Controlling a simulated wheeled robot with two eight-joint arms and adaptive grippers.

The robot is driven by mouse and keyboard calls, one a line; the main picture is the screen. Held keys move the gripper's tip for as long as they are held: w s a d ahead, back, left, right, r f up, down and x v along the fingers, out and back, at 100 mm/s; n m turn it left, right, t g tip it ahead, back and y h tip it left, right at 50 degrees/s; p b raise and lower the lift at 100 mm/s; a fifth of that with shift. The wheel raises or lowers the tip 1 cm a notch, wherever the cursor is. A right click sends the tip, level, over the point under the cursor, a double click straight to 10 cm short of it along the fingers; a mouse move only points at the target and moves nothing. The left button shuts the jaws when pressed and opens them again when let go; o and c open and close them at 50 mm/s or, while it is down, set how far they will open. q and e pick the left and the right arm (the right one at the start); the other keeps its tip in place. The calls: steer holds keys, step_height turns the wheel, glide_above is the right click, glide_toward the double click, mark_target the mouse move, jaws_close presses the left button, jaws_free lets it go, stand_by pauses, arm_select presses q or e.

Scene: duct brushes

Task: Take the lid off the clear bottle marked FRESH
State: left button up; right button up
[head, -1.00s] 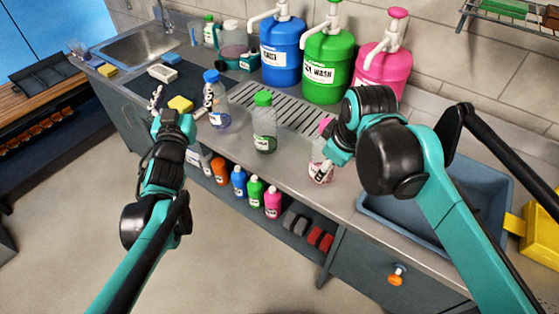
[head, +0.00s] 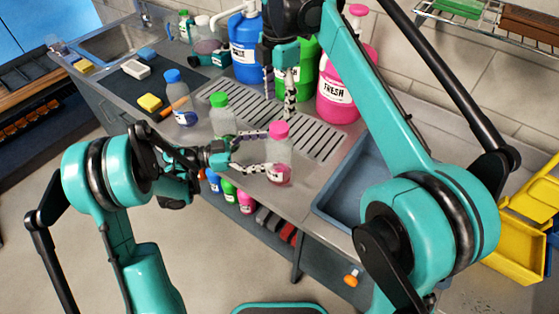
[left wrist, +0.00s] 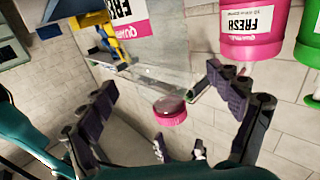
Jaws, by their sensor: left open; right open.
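The clear bottle (head: 279,163) with a pink lid (head: 280,130) and a white and pink label stands upright near the counter's front edge. Its label reads FRESH, partly cut off, in the left wrist view (left wrist: 128,9). The pink lid (left wrist: 170,111) is on the bottle. My left gripper (head: 266,151) is open, its fingers spread on either side of the bottle; I cannot tell if they touch it. In the left wrist view the lid sits between the fingers with gaps. My right gripper (head: 280,100) is open and empty above the drain grooves, in front of the green jug (head: 304,78).
A green-lidded bottle (head: 221,117) stands close behind my left gripper, and a blue-lidded bottle (head: 178,99) is farther left. A blue jug (head: 242,50) and a pink jug (head: 342,92) line the wall. A blue-grey basin (head: 345,190) lies to the right.

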mark_target(279, 148)
arm_select(q)
steer(key=shift+w+d, duration=0.2)
steer(key=shift+d, duration=0.85)
steer(key=shift+w+d, duration=0.2)
steer(key=shift+d, duration=0.8)
arm_select(e)
steer(key=shift+a, duration=0.1)
